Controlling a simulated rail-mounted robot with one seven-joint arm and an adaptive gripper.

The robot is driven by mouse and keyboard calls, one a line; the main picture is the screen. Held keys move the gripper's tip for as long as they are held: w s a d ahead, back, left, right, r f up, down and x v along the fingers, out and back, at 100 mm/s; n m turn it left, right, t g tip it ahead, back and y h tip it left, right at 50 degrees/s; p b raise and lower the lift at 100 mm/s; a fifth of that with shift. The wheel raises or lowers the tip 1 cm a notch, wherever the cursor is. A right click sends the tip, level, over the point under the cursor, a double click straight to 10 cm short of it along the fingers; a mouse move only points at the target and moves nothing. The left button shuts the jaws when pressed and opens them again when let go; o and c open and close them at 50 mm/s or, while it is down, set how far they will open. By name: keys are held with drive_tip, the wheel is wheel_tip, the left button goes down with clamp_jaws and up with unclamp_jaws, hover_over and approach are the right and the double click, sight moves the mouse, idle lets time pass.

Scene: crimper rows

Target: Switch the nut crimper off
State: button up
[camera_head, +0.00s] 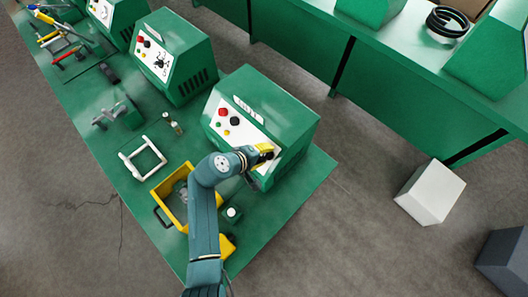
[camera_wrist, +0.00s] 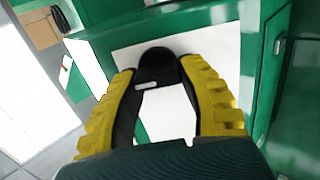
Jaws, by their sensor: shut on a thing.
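The crimper (camera_head: 285,105) at the near end of the bench is a green box with a white sloping control panel. I cannot read its label (camera_head: 248,108). My gripper (camera_head: 266,153) is at the lower right part of this panel. In the wrist view its yellow-backed fingers (camera_wrist: 157,76) are shut on a black knob (camera_wrist: 158,62), one finger on each side. The knob carries a short white mark, which lies nearly level in that view. In the head view my gripper hides the knob.
A red button (camera_head: 222,112), a black button (camera_head: 234,121) and small lamps sit on the same panel. A yellow bin (camera_head: 160,190) and a white frame (camera_head: 142,158) lie on the bench to the left. Another green machine (camera_head: 172,55) stands further along.

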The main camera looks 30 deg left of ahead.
drive_tip(key=shift+f, duration=0.25)
drive_tip(key=o, duration=1.2)
drive_tip(key=shift+r, duration=0.15)
drive_tip(key=shift+r, duration=0.1)
drive_tip(key=v, duration=1.2)
